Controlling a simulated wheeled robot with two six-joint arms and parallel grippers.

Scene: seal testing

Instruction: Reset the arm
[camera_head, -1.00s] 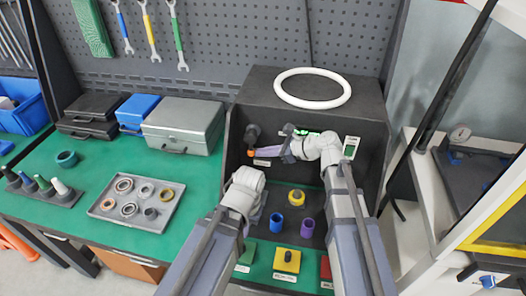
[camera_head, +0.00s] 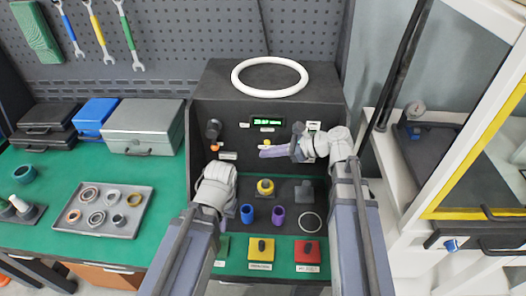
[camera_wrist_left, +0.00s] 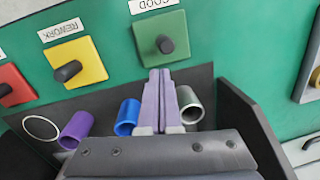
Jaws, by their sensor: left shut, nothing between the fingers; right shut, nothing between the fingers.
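My right gripper (camera_head: 262,152) is shut and empty, its purple fingers pointing left in front of the dark test box (camera_head: 200,92). They are to the right of the orange knob (camera_head: 215,148) and below the lit green display (camera_head: 267,122). My left gripper's fingers are shut and empty in the left wrist view (camera_wrist_left: 166,88), above the tray of tubes, near the green button (camera_wrist_left: 160,40). They overlap the view between the blue tube (camera_wrist_left: 128,117) and the grey tube (camera_wrist_left: 189,104). In the head view my left wrist mostly hides them.
A large white ring (camera_head: 270,62) lies on the box. Inside are a yellow ring (camera_head: 265,187), a purple tube (camera_head: 278,215) and a thin white ring (camera_head: 311,214). Yellow (camera_head: 261,253) and red (camera_head: 307,252) buttons sit in front. A parts tray (camera_head: 70,224) is at left.

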